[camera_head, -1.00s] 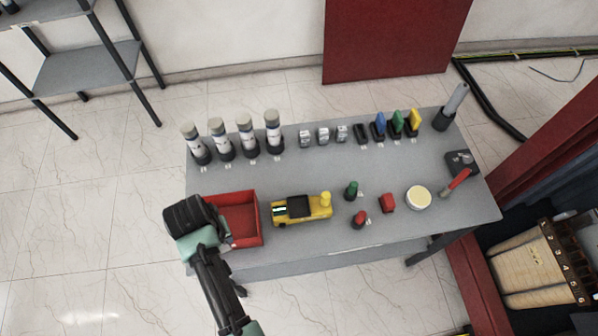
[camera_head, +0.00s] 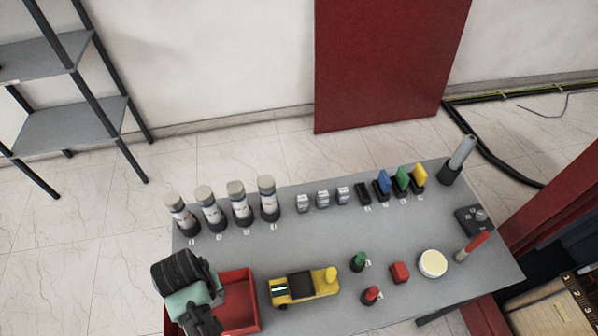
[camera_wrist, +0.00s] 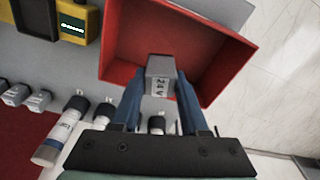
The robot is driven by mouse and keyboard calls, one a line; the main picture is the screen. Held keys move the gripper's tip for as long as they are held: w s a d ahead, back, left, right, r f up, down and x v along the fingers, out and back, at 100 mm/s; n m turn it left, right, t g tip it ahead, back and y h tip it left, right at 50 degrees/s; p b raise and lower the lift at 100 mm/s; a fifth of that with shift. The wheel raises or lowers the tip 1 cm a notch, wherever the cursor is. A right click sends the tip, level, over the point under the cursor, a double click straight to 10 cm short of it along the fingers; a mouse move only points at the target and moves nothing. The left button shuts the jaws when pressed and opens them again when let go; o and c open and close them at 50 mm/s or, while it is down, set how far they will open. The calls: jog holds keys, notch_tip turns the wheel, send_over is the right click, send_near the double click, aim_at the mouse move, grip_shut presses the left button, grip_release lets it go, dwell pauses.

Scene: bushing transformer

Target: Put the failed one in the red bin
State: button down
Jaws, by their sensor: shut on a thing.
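My gripper (camera_wrist: 160,88) is shut on a small grey block (camera_wrist: 160,66) with a label that looks like "24V". The block is in front of the open red bin (camera_wrist: 124,48) in the wrist view, over its inside; how high it is above the bin floor I cannot tell. In the head view the red bin (camera_head: 255,303) stands at the table's front left. My wrist (camera_head: 185,285) covers its left part there and hides the fingers and the block. The bin's visible inside looks empty.
Several white-and-black cylinders (camera_head: 240,205) stand along the back left of the table. Three small grey blocks (camera_head: 323,198) and colored parts (camera_head: 402,180) continue that row. A yellow meter (camera_head: 304,287) sits right of the bin, with red and green buttons (camera_head: 358,261) beyond.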

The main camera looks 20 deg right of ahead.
jog(key=shift+f+b, duration=0.6)
jog(key=shift+f, duration=0.3)
jog(key=shift+c, duration=1.7)
grip_release()
jog(key=shift+r, duration=0.1)
notch_tip(320, 180, up, 13)
jog(key=s, duration=0.1)
jog(key=shift+s+d, duration=0.2)
jog(key=shift+s, duration=0.05)
